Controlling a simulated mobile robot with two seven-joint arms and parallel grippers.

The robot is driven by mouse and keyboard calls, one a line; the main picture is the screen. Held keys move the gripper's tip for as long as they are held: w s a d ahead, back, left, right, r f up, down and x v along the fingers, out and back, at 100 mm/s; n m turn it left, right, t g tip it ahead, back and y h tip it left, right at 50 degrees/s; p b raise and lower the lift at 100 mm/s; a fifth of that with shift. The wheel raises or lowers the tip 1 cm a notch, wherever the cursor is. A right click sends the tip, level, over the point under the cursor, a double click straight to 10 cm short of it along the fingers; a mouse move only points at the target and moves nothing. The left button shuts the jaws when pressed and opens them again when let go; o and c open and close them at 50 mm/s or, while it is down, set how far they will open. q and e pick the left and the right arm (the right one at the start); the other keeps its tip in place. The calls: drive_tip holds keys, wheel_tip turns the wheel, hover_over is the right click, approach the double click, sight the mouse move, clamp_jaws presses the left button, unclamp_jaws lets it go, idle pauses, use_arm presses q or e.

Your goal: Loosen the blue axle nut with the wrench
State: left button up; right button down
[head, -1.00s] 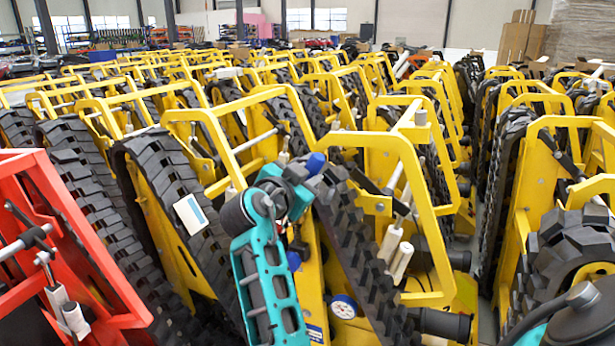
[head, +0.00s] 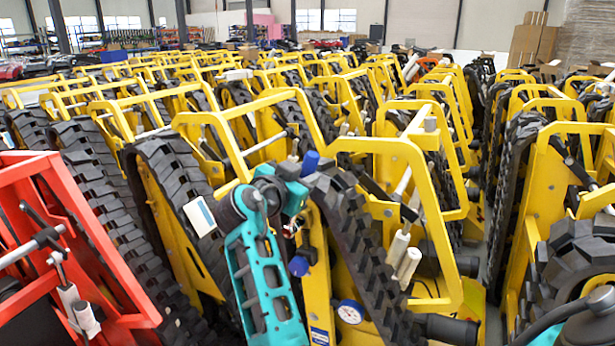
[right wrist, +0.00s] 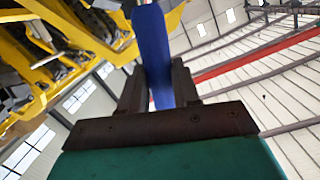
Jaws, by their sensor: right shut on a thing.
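My right gripper (head: 306,177) is at the middle of the head view, at the end of a teal arm, among the yellow carriers. My left gripper is not in view.
Yellow tracked carriers stand in tight rows all round. A red frame (head: 85,225) is at the left. A black track (head: 360,255) and a round gauge (head: 351,312) are close right of my arm. A narrow floor gap runs at the right.

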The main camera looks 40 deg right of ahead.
drive_tip(key=shift+w+a+f, duration=0.15)
drive_tip(key=shift+w+a, duration=0.15)
drive_tip(key=shift+w, duration=0.15)
drive_tip(key=shift+n, duration=0.3)
drive_tip(key=shift+f, duration=0.1)
drive_tip(key=shift+s+d+f+b, duration=0.1)
drive_tip(key=shift+s+d+b, duration=0.1)
drive_tip(key=shift+s+b, duration=0.25)
drive_tip(key=shift+w, duration=0.1)
drive_tip(key=c, duration=1.4)
unclamp_jaws()
drive_tip(key=shift+c, duration=1.3)
drive_tip(key=shift+w+m+g+b, duration=0.1)
drive_tip(key=shift+m+g+b, duration=0.3)
drive_tip(key=shift+m+b, duration=0.15)
